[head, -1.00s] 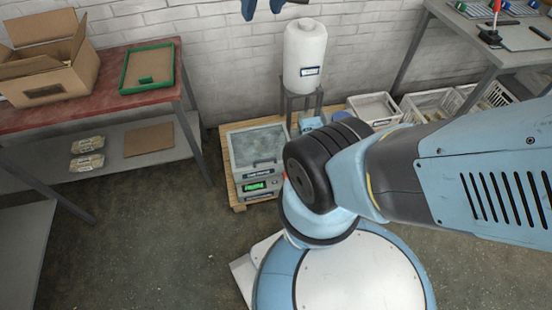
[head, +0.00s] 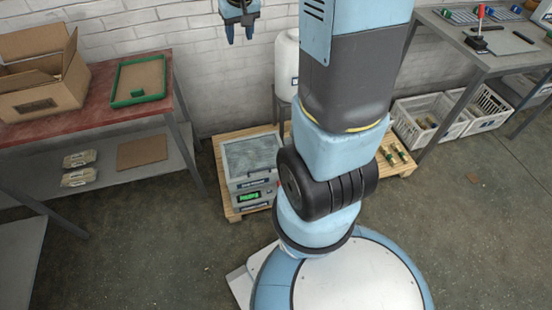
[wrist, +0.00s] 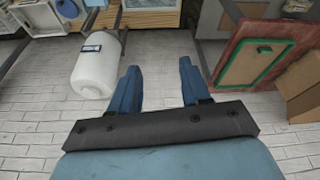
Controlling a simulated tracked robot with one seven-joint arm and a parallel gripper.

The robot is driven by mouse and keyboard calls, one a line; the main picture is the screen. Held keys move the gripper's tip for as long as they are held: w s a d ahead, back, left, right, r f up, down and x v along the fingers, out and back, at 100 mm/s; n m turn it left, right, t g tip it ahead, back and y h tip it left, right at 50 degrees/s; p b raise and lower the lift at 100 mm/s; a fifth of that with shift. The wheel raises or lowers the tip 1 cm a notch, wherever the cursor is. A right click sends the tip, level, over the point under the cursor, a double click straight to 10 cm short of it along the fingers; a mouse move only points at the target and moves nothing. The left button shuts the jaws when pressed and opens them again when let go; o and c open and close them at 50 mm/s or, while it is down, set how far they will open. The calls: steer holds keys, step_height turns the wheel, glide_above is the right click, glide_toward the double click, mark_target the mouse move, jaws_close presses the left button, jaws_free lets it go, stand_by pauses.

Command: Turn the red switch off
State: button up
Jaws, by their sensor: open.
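My gripper (head: 239,32) hangs at the top of the head view in front of the white brick wall, fingers pointing down. In the wrist view its two blue fingers (wrist: 158,72) are apart with nothing between them. A red upright handle (head: 480,12) on a black base stands on the grey bench at the right, far from my gripper; I cannot tell whether it is the red switch. A grey machine (head: 250,185) with a green display sits on a pallet below my gripper.
A white tank (head: 287,65) is partly hidden behind my arm; it shows in the wrist view (wrist: 96,72). A red-topped table (head: 100,112) at left holds a cardboard box (head: 40,95) and green-rimmed tray (head: 137,95). Crates (head: 425,130) stand at right. The floor at lower right is clear.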

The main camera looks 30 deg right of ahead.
steer(key=w+d+f+g, duration=0.1)
steer(key=w+d+f, duration=0.2)
steer(key=f, duration=0.7)
steer(key=w+d+f+m, duration=0.1)
steer(key=w+d+f, duration=0.1)
steer(key=f, duration=0.9)
steer(key=w+d+f+g, duration=0.1)
steer(key=w+d+f, duration=0.2)
steer(key=f, duration=0.7)
steer(key=shift+m+g+y, duration=0.3)
steer(key=shift+m+g, duration=0.2)
steer(key=shift+g, duration=0.3)
steer(key=s+f, duration=0.4)
steer(key=f, duration=1.2)
steer(key=s+d+f, duration=0.1)
steer(key=s+f, duration=0.4)
steer(key=f, duration=1.1)
steer(key=s+f, duration=0.5)
steer(key=f, duration=1.1)
steer(key=shift+s+d+f, duration=0.1)
steer(key=shift+d+f, duration=0.1)
steer(key=shift+d, duration=0.2)
steer(key=shift+c, duration=0.3)
